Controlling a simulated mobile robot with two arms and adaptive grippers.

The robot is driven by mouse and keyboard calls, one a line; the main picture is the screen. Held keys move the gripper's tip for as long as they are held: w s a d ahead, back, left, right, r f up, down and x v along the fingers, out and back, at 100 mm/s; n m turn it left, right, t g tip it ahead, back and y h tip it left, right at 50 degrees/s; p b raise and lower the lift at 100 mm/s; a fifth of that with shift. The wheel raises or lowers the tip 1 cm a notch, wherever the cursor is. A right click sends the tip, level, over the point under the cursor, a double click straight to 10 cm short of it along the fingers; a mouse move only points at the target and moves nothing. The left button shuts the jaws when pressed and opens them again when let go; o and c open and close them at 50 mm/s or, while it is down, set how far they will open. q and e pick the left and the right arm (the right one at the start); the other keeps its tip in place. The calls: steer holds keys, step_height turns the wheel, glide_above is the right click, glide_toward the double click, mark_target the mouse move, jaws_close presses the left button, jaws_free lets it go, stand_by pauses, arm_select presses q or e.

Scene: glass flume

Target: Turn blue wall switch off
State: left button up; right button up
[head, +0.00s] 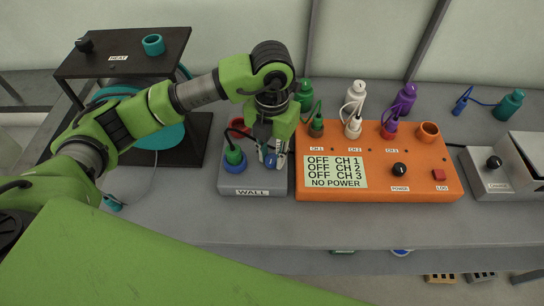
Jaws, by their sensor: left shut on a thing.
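The grey wall box (253,192), labelled WALL, stands on the bench left of the orange console. My left gripper (272,157) reaches down over its right side, fingers pointing down. It is shut on the small blue switch (270,163), which shows between the fingertips and is partly hidden by them. I cannot tell which way the switch is set. A green plug (235,157) with a dark cable sits in a blue socket on the left of the box. A red socket (239,126) is behind it, partly covered. My right gripper is not in view.
The orange console (436,170) is close on the right; its display (335,172) reads OFF for CH 1 to 3 and NO POWER. Plugs and coloured bottles stand along its back. A dark heater stand (180,45) is at left.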

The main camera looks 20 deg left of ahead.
mark_target(272, 157)
arm_select(q)
steer(key=shift+r+n+b, duration=0.1)
steer(key=shift+n+b, duration=0.2)
steer(key=shift+n, duration=0.7)
steer(key=shift+w, duration=0.1)
steer(key=o, duration=1.1)
step_height(272, 157, up, 12)
